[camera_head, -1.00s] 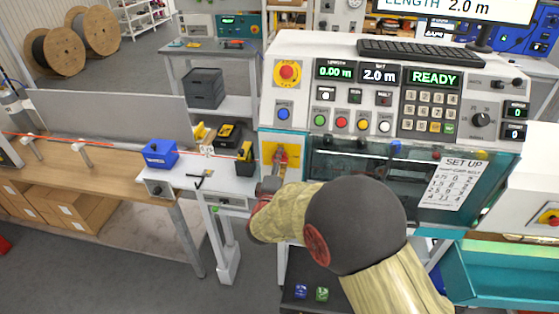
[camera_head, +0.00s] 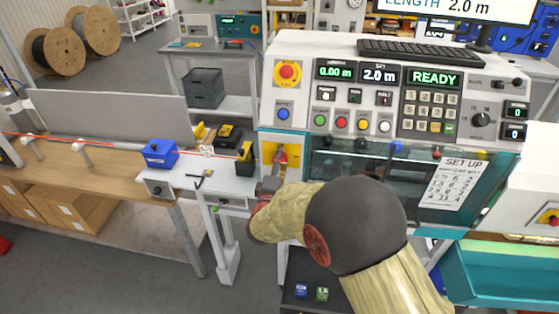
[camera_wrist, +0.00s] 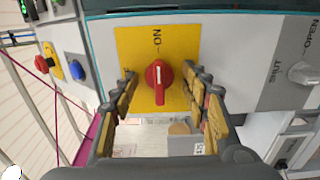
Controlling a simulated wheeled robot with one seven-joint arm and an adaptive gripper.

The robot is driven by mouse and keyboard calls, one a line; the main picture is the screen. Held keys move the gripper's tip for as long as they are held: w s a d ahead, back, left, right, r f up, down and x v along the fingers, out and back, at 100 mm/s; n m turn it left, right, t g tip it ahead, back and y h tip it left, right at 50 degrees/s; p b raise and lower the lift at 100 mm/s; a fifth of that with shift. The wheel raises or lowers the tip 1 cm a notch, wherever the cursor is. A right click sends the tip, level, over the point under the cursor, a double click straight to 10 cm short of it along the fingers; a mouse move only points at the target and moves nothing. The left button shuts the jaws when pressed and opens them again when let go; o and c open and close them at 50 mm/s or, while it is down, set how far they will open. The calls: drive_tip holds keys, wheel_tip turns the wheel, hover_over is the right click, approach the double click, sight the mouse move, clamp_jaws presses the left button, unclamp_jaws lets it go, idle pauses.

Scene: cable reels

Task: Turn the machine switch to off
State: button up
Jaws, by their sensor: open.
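The machine switch is a red rotary handle (camera_wrist: 158,80) on a yellow plate (camera_wrist: 183,45). In the wrist view its grip runs up and down the picture, in line with the ON mark above it. A second mark at the plate's left is partly hidden by a finger. In the head view the yellow plate (camera_head: 267,149) is on the machine's left front, below the blue button. My gripper (camera_wrist: 163,91) is open, with one finger to each side of the handle and gaps between. In the head view my gripper (camera_head: 277,172) is partly hidden by my wrist.
A red emergency button (camera_head: 287,72) and a blue button (camera_head: 283,113) are above the switch. A SHUT/OPEN lever (camera_wrist: 303,73) is right of the plate in the wrist view. A side table (camera_head: 220,183) with a yellow-black tool (camera_head: 245,153) stands close to the left.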

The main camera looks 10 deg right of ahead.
idle(0.3)
drive_tip(key=p+v, duration=0.2)
drive_tip(key=v, duration=0.6)
drive_tip(key=shift+p, duration=0.35)
idle(0.5)
